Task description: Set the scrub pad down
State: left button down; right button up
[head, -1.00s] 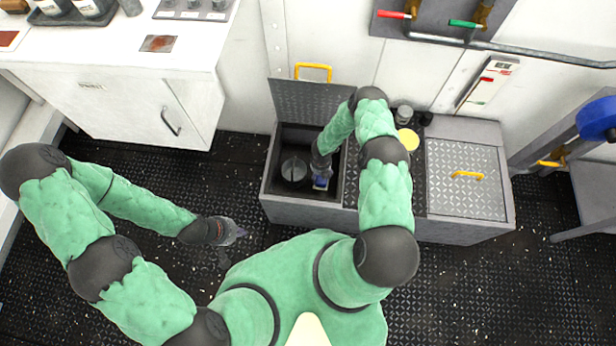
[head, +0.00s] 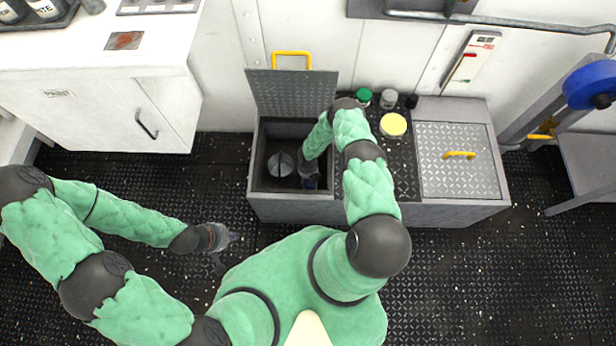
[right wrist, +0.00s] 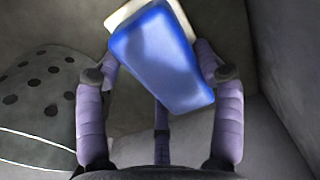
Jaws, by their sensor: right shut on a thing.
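The scrub pad (right wrist: 160,62) is blue with a cream layer behind it, seen in the right wrist view. My right gripper (right wrist: 160,75) is shut on it, with a purple finger on each side. In the head view my right gripper (head: 309,182) is down inside the open left compartment of the grey deck box (head: 258,165), and the pad is mostly hidden there by the gripper. Whether the pad touches the floor is unclear. My left gripper (head: 222,237) is over the dark deck left of the box; its jaw opening is too small to tell.
A grey round thing (head: 281,165) stands in the compartment, left of my right gripper. The raised lid (head: 290,93) is behind it. A yellow-topped jar (head: 393,125), a green-topped jar (head: 364,97) and a closed hatch (head: 455,180) are to the right.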

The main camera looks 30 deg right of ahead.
jog(key=shift+f, duration=0.1)
jog(key=o, duration=1)
notch_tip(320, 180, up, 12)
jog(key=p, duration=0.5)
jog(key=shift+r, duration=0.2)
